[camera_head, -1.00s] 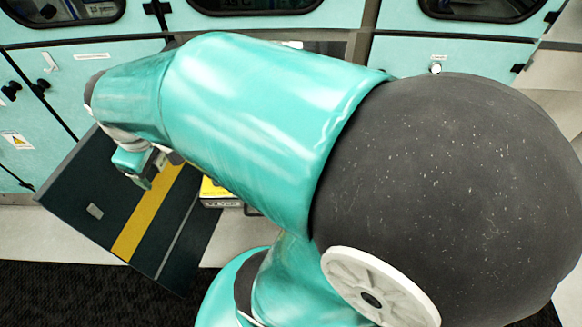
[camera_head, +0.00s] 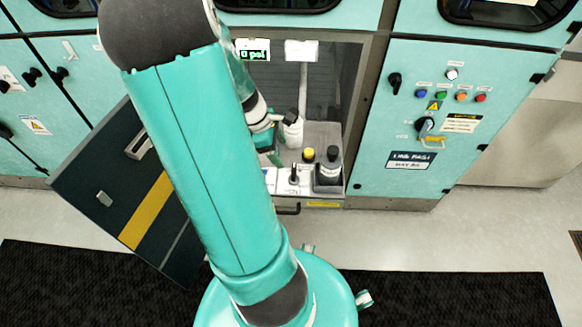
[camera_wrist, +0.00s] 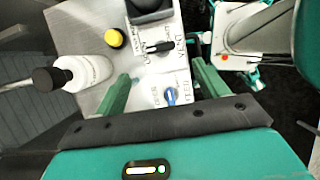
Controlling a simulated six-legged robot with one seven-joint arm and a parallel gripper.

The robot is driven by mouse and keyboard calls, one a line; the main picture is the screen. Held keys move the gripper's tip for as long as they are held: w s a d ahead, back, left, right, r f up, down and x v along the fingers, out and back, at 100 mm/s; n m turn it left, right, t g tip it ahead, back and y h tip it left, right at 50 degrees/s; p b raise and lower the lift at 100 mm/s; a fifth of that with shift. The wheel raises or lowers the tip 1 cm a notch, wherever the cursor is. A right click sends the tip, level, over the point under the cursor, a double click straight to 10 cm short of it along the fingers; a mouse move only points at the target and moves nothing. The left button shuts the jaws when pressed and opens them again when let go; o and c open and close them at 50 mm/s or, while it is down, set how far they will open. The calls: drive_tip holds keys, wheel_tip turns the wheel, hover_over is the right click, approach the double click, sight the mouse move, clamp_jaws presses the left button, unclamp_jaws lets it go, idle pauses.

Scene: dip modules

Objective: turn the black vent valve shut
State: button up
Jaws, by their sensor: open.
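My gripper (camera_wrist: 161,72) is open and empty, its two green fingers spread over a light panel in the wrist view. A black lever knob (camera_wrist: 158,47) on a white labelled plate lies just beyond the fingertips, apart from them. A second black knob (camera_wrist: 48,80) sits on a white cylinder (camera_wrist: 90,73) left of the fingers. I cannot read the labels well enough to tell which black one is the vent valve. In the head view, the lever knob (camera_head: 294,175) stands on the panel and the white cylinder (camera_head: 292,134) is behind it. My arm partly hides the gripper there.
A blue knob (camera_wrist: 170,95) shows between the fingers. A yellow button (camera_wrist: 113,38) and a dark bottle-like part (camera_head: 328,168) stand close by. A dark hinged panel (camera_head: 110,195) stands open at left. Cabinet walls flank the recess.

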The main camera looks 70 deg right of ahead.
sight(293, 170)
drive_tip(key=x, duration=1)
drive_tip(key=shift+f, duration=0.15)
drive_tip(key=c, duration=1)
